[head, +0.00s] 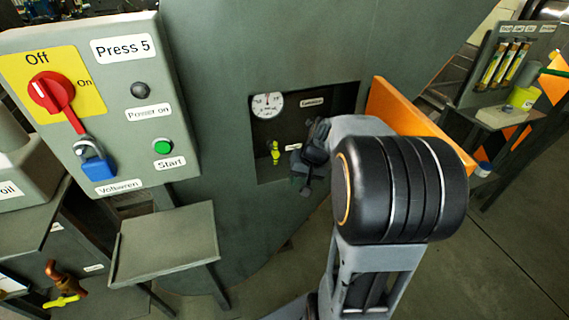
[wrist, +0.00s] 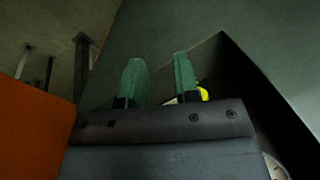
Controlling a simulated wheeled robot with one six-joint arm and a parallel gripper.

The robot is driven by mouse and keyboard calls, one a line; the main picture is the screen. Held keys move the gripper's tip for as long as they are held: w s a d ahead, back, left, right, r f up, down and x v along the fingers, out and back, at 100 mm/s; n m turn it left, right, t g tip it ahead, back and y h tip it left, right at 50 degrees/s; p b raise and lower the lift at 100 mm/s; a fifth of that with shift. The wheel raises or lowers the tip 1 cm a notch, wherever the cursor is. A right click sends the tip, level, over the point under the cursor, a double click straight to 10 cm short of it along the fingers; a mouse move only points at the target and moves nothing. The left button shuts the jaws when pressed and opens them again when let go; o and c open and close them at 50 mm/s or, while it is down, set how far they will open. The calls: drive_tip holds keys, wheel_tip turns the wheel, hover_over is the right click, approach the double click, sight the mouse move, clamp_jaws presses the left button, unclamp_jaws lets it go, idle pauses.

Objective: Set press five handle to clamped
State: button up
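A small yellow-green handle (head: 275,152) sits in the dark recess of the green press body, below a round white gauge (head: 267,104). I take it for the press five handle; its exact setting is too small to tell. My gripper (head: 300,178) is at the recess, just right of the handle and apart from it in the head view. In the wrist view, my gripper's two green fingers (wrist: 159,62) stand apart with nothing seen between them. A bit of yellow (wrist: 204,93) shows beside the base of the right finger, mostly hidden.
The Press 5 panel (head: 125,75) at left carries a red rotary switch (head: 50,92) and a blue padlock (head: 96,164). A small grey shelf (head: 165,240) stands below it. An orange panel (head: 420,120) borders the recess on the right, close to my arm.

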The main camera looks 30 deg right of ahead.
drive_tip(key=shift+t+y, duration=0.5)
drive_tip(key=shift+t, duration=0.4)
drive_tip(key=w+d, duration=0.4)
drive_tip(key=w, duration=0.1)
drive_tip(key=shift+w+d+f, duration=0.15)
drive_tip(key=shift+d+f, duration=0.2)
drive_tip(key=shift+f, duration=0.05)
drive_tip(key=shift+c, duration=1.4)
drive_tip(key=shift+n+t, duration=0.5)
drive_tip(key=shift+t, duration=0.3)
drive_tip(key=w+r, duration=0.1)
drive_tip(key=w, duration=0.1)
drive_tip(key=w+d+r, duration=0.1)
drive_tip(key=w+r, duration=0.1)
clamp_jaws()
drive_tip(key=shift+a+r+n, duration=0.15)
drive_tip(key=shift+r+n, duration=0.05)
drive_tip(key=shift+n, duration=0.2)
approach(278, 165)
drive_tip(key=x, duration=0.5)
